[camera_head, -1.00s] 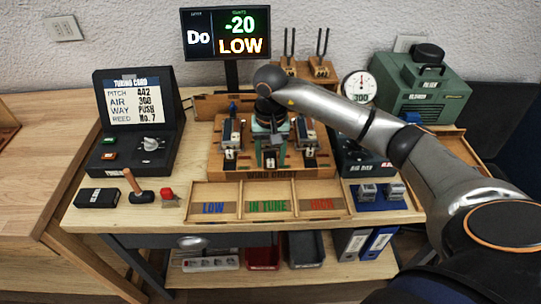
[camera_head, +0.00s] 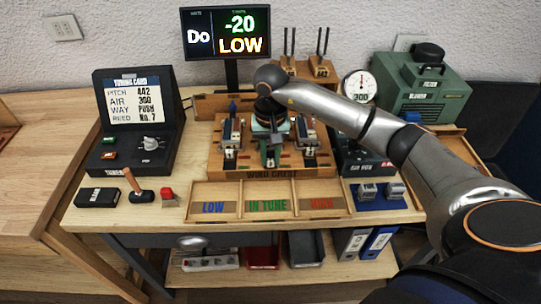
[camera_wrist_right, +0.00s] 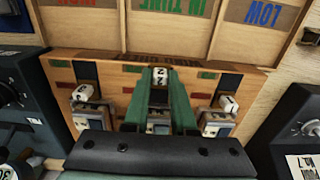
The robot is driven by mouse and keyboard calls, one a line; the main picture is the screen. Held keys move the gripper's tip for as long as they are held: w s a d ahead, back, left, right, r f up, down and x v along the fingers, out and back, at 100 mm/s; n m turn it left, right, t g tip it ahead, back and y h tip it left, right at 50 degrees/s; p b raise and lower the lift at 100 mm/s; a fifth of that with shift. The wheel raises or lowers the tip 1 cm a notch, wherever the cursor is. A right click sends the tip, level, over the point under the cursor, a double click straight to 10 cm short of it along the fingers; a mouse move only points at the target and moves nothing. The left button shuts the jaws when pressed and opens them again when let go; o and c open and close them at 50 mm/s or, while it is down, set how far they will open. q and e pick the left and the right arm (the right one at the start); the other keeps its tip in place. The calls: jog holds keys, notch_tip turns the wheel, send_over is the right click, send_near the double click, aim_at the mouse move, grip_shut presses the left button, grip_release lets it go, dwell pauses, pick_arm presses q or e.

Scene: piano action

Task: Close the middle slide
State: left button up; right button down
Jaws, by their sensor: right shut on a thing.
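The wind chest (camera_head: 272,174) stands in the middle of the table, with three slides side by side. The left slide (camera_head: 230,153) and right slide (camera_head: 308,151) show on either side of my right gripper (camera_head: 270,160). In the right wrist view the middle slide's white end, marked 2 (camera_wrist_right: 159,74), sits between the green fingertips of my right gripper (camera_wrist_right: 158,88). The gripper is shut on it. The rest of the middle slide is hidden by the gripper and wrist. My left gripper is not in view.
A tray marked LOW, IN TUNE and HIGH (camera_head: 267,216) lies in front of the chest. The tuning card box (camera_head: 130,150) stands left; a round gauge (camera_head: 359,87) and green machine (camera_head: 423,88) stand right.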

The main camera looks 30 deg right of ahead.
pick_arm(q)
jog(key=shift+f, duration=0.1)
pick_arm(e)
jog(key=shift+w+d, duration=0.1)
dwell(0.7)
jog(key=shift+w+d+b, duration=0.2)
jog(key=shift+w+b, duration=0.15)
jog(key=shift+w+d+f+b, duration=0.1)
jog(key=shift+w+d+b, duration=0.45)
jog(key=shift+w, duration=0.5)
jog(key=shift+w+d, duration=0.25)
jog(key=shift+d, duration=0.05)
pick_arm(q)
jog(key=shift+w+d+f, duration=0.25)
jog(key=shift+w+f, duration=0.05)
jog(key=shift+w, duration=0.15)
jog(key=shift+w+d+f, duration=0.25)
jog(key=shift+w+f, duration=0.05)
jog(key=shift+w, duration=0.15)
pick_arm(e)
jog(key=shift+r, duration=0.2)
jog(key=c, duration=0.7)
grip_release()
jog(key=shift+f, duration=0.1)
jog(key=shift+s+a, duration=0.1)
